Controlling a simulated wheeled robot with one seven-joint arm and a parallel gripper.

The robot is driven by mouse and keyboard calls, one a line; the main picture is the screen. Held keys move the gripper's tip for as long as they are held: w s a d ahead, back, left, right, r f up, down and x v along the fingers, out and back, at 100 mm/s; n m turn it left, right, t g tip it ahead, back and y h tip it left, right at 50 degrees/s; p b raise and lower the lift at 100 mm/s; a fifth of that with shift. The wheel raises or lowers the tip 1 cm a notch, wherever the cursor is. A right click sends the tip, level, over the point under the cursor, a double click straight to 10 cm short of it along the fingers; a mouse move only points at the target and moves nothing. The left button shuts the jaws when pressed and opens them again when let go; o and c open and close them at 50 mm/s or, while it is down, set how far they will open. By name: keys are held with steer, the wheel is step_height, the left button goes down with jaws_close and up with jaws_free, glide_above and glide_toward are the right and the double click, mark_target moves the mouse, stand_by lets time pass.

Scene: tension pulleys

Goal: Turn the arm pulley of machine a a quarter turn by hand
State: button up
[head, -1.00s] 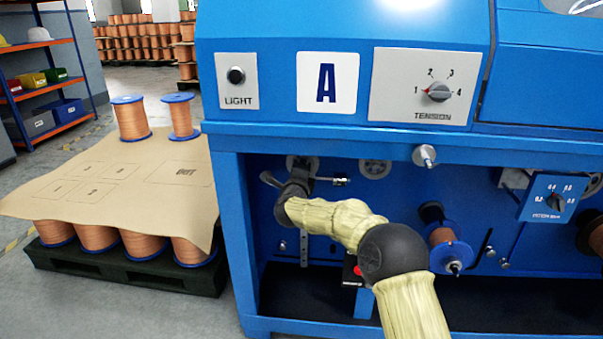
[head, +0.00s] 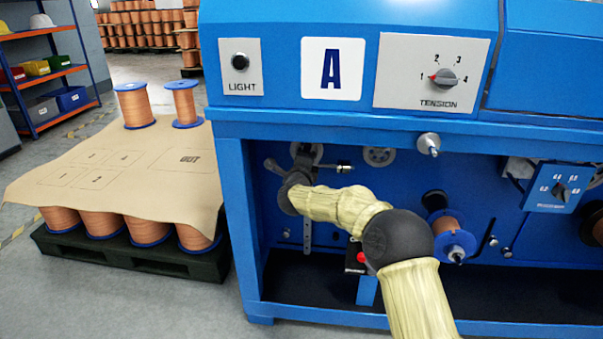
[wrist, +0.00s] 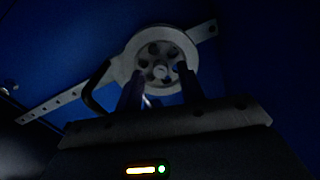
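The arm pulley (wrist: 160,58) is a pale grey wheel with round holes, on a slotted metal arm (wrist: 70,97) in the wrist view. In the head view only a grey part of it (head: 306,152) shows above my wrist, inside the bay of blue machine A (head: 232,200). My gripper (wrist: 160,88) has its two dark fingers apart, overlapping the wheel's lower left and lower right rim. I cannot tell whether they touch it. In the head view my gripper is mostly hidden behind my own wrist.
A curved black handle (wrist: 95,88) stands left of the wheel. A tension knob (head: 443,79) is above. A covered pallet of spools (head: 110,165) stands left of the machine.

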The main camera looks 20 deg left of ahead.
steer(key=p+v, duration=0.4)
steer(key=v, duration=1.3)
steer(key=shift+w+d, duration=0.1)
steer(key=shift+d, duration=0.05)
stand_by(0.4)
steer(key=s+d+r+n+g+p, duration=0.1)
steer(key=d+n+g+p, duration=0.25)
steer(key=d+n, duration=0.45)
steer(key=s+d+n+g+p, duration=0.25)
steer(key=d+n+g, duration=0.2)
steer(key=d, duration=0.75)
steer(key=s+d+n+g+h+p, duration=0.45)
steer(key=s+d+g, duration=0.25)
steer(key=s+d, duration=1.3)
step_height(320, 180, up, 38)
steer(key=w+p, duration=0.1)
steer(key=p, duration=3.7)
steer(key=shift+d+n, duration=0.35)
steer(key=shift+n, duration=0.05)
